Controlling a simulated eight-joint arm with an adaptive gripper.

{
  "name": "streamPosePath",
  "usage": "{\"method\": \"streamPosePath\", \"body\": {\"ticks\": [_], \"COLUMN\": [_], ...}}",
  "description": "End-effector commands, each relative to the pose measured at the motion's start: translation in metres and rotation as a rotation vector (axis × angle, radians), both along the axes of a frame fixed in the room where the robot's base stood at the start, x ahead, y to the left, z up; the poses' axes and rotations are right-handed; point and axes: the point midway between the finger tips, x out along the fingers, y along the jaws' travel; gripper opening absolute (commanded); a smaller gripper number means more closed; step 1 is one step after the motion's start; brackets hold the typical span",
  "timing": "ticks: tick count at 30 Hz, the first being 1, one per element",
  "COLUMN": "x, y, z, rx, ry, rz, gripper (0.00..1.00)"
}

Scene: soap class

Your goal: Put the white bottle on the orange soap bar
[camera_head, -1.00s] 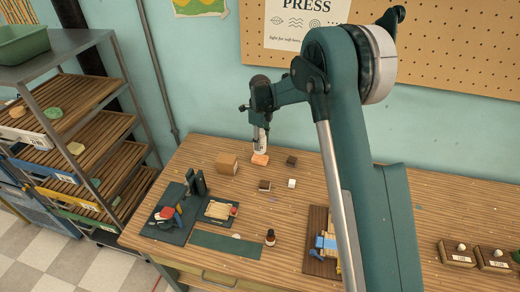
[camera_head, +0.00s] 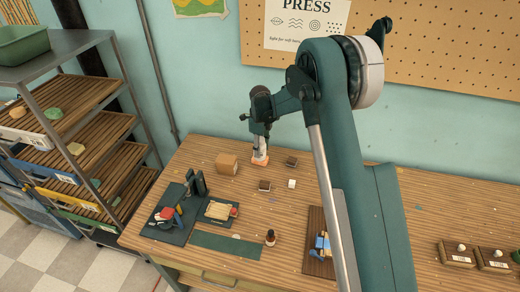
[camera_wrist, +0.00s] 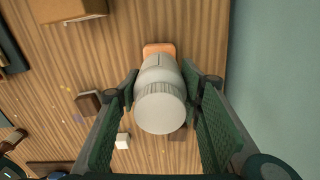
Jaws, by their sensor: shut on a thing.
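The white bottle (camera_wrist: 160,105) is upright between the two green-padded fingers of my gripper (camera_wrist: 160,88), which is shut on it, with its round cap toward the wrist camera. In the head view the bottle (camera_head: 260,154) is below my gripper (camera_head: 260,138), right over the orange soap bar (camera_head: 260,163). The soap bar lies on the table; its edge shows past the bottle's far end in the wrist view (camera_wrist: 158,48). The bottle hides most of the bar. I cannot tell whether bottle and bar touch.
A cardboard box (camera_head: 227,164) stands left of the soap bar. A dark block (camera_head: 292,161) lies to the right; another dark block (camera_head: 264,185) and a white cube (camera_head: 292,183) lie in front. The wall is close behind. Green mats with items lie front left.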

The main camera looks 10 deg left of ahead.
Motion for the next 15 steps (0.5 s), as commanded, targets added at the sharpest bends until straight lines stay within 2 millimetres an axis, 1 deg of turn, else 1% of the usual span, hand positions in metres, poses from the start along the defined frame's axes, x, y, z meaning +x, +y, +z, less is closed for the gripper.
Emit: {"method": "streamPosePath", "body": {"ticks": [6,11,12,14,15], "x": [0.0000,0.0000,0.0000,0.0000,0.0000], "y": [0.0000,0.0000,0.0000,0.0000,0.0000], "z": [0.0000,-0.0039,-0.0031,-0.0028,-0.0028], "rx": [0.000,0.000,0.000,0.000,0.000], "ry": [0.000,0.000,0.000,0.000,0.000], "rz": [0.000,0.000,0.000,0.000,0.000], "gripper": [0.21,0.21,0.42,0.50,0.52]}}
